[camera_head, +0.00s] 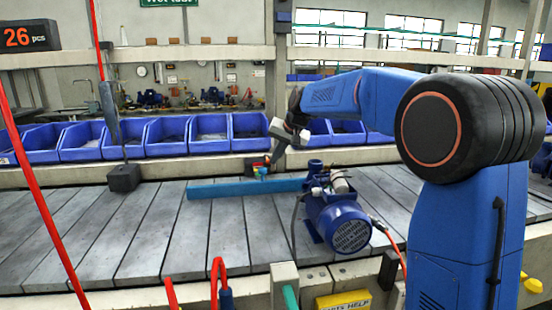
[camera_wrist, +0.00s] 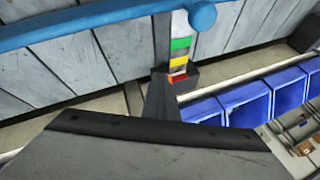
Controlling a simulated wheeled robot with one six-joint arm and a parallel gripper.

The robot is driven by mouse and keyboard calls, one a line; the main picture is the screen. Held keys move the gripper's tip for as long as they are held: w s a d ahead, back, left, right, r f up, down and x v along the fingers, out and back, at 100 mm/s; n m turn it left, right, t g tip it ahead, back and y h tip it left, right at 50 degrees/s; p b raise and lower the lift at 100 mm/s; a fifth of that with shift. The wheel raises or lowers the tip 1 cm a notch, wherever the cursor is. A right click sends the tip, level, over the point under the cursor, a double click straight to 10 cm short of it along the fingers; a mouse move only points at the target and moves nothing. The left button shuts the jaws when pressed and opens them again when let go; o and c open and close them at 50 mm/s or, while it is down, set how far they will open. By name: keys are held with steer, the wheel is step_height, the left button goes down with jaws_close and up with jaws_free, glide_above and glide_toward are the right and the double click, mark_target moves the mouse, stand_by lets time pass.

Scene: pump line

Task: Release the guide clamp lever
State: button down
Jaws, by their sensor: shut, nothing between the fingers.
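The blue guide rail (camera_head: 230,190) lies across the slatted conveyor, left of the pump. A small upright with green, yellow and red bands (camera_head: 262,171) stands at its far side. In the wrist view the banded upright (camera_wrist: 180,45) is beside the rail (camera_wrist: 75,24), with a rounded blue end or knob (camera_wrist: 202,15) at its top. I cannot tell for sure which part is the clamp lever. My gripper (camera_head: 271,158) points down just above the bands, shut and empty. In the wrist view its fingers (camera_wrist: 160,78) appear beside the bands; contact is unclear.
A blue pump with its motor (camera_head: 338,220) stands on the conveyor right of the rail. Blue bins (camera_head: 165,137) line the shelf behind. A dark block (camera_head: 124,178) sits at the conveyor's far edge. Red hoses (camera_head: 40,200) cross the left side. The conveyor's left half is clear.

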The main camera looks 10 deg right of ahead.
steer(key=shift+w+d, duration=0.1)
stand_by(0.3)
steer(key=s+d+r, duration=0.6)
steer(key=r, duration=0.3)
steer(key=w+d+f+n+g+y, duration=0.1)
steer(key=w+d+f+n+y, duration=0.25)
steer(key=d+n, duration=0.2)
steer(key=shift+h, duration=0.25)
steer(key=x, duration=0.9)
steer(key=shift+w+d, duration=0.2)
steer(key=shift+w, duration=0.25)
steer(key=a, duration=0.3)
steer(key=shift+a+r, duration=0.15)
steer(key=shift+a, duration=0.45)
